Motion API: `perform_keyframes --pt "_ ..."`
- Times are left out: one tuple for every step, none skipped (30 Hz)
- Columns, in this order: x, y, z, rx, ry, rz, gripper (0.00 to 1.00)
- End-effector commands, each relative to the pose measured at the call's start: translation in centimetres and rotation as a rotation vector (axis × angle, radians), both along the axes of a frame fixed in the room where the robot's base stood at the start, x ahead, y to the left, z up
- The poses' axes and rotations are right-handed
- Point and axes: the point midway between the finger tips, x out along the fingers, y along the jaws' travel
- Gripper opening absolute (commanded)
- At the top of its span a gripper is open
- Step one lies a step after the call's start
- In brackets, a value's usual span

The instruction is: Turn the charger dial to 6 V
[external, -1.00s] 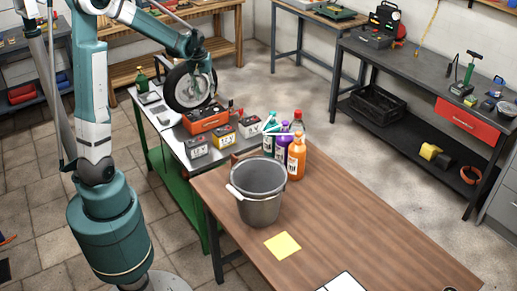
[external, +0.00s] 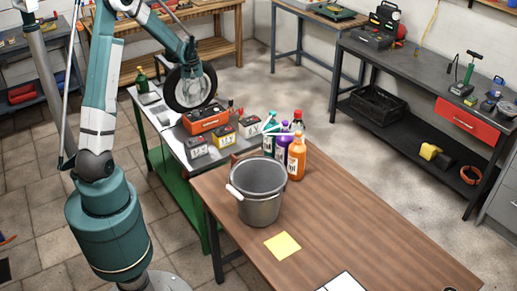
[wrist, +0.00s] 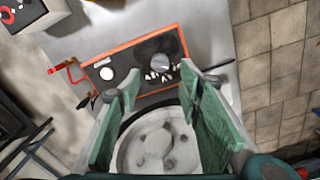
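The charger (external: 207,121) is an orange-framed box on the narrow bench, beside a standing wheel. In the wrist view, its dark front panel (wrist: 125,76) carries a round grey dial (wrist: 161,66) with white markings along its lower side. The markings and the dial's pointing direction are too small to read. A round white gauge or button (wrist: 105,74) sits left of the dial. My gripper (wrist: 156,88) is open, its two green fingers wide apart with nothing held. The fingertips overlap the panel's near edge in the view, and the dial appears just beyond them. I see no contact with it.
The wheel (external: 168,94) stands close behind the charger and shows below the panel in the wrist view. Red clamps (wrist: 68,72) lie at the charger's left there. Several batteries (external: 223,136) stand in front of the charger. Bottles and a bucket (external: 257,207) stand on the wooden table.

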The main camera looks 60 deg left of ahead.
Motion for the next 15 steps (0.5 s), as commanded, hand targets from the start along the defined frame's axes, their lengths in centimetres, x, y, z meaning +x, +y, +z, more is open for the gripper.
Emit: perform_keyframes --pt "0.0 0.0 0.0 0.0 0.0 0.0 0.36" --pt "0.0 0.0 0.0 0.0 0.0 0.0 0.36" --pt "0.0 0.0 0.0 0.0 0.0 0.0 0.36" --pt "0.0 0.0 0.0 0.0 0.0 0.0 0.36" --pt "0.0 0.0 0.0 0.0 0.0 -0.001 0.36" --pt "0.0 0.0 0.0 0.0 0.0 -0.001 0.36" --pt "0.0 0.0 0.0 0.0 0.0 -0.001 0.36" --pt "0.0 0.0 -0.1 0.0 0.0 -0.001 0.36" --pt "0.0 0.0 -0.2 0.0 0.0 -0.001 0.36" --pt "0.0 0.0 -0.2 0.0 0.0 -0.001 0.36" --pt "0.0 0.0 -0.4 0.0 0.0 -0.001 0.36" --pt "0.0 0.0 -0.6 0.0 0.0 -0.001 0.36" --pt "0.0 0.0 -0.8 0.0 0.0 -0.001 0.36" --pt "0.0 0.0 -1.0 0.0 0.0 -0.001 0.36" --pt "0.0 0.0 -1.3 0.0 0.0 -0.001 0.36"
